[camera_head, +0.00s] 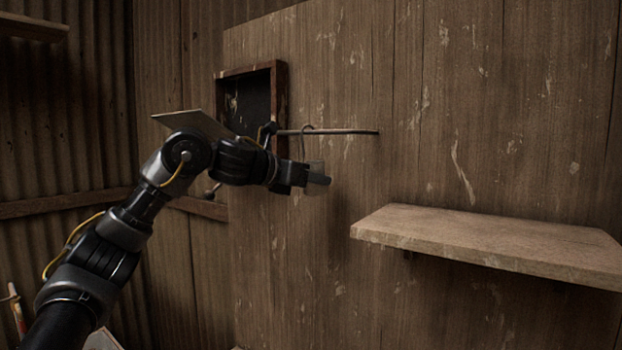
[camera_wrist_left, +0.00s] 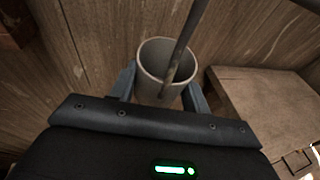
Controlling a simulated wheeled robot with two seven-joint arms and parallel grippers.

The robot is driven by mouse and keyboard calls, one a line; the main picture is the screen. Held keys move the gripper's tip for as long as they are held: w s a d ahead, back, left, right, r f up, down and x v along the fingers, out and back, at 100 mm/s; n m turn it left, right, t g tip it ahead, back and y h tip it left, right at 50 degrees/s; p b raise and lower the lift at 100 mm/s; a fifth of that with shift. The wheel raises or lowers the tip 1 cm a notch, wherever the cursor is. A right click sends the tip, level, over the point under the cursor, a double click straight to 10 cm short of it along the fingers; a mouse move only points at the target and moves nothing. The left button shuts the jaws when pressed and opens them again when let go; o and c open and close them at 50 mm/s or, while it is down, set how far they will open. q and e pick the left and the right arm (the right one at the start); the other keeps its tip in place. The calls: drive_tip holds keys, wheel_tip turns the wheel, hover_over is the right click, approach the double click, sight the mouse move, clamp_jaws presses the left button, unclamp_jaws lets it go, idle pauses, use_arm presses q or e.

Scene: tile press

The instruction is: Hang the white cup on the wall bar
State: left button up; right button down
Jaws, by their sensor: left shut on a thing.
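My left gripper (camera_head: 318,180) is shut on the white cup (camera_head: 313,166), which looks grey in the dim light and is partly hidden by the fingers. In the left wrist view the cup (camera_wrist_left: 152,62) sits between the two fingers with its open rim facing the camera. A thin rod (camera_wrist_left: 184,42) crosses its opening in that view. In the head view a thin curved hook (camera_head: 303,143) rises above the cup to the wall bar (camera_head: 345,132). I cannot tell whether the hook rests on the bar. My right gripper is not in view.
A wooden shelf (camera_head: 480,235) juts from the wall at the right, below the bar. A dark framed recess (camera_head: 280,85) is in the wall behind the bar's left end. The wall right of the bar is clear.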

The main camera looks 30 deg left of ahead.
use_arm(q)
drive_tip(key=o, duration=1.1)
drive_tip(key=shift+s, duration=0.1)
drive_tip(key=shift+s+a+b, duration=0.2)
drive_tip(key=shift+s+b, duration=0.15)
drive_tip(key=shift+b, duration=0.1)
drive_tip(key=shift+b+v, duration=2)
drive_tip(key=shift+v, duration=2.95)
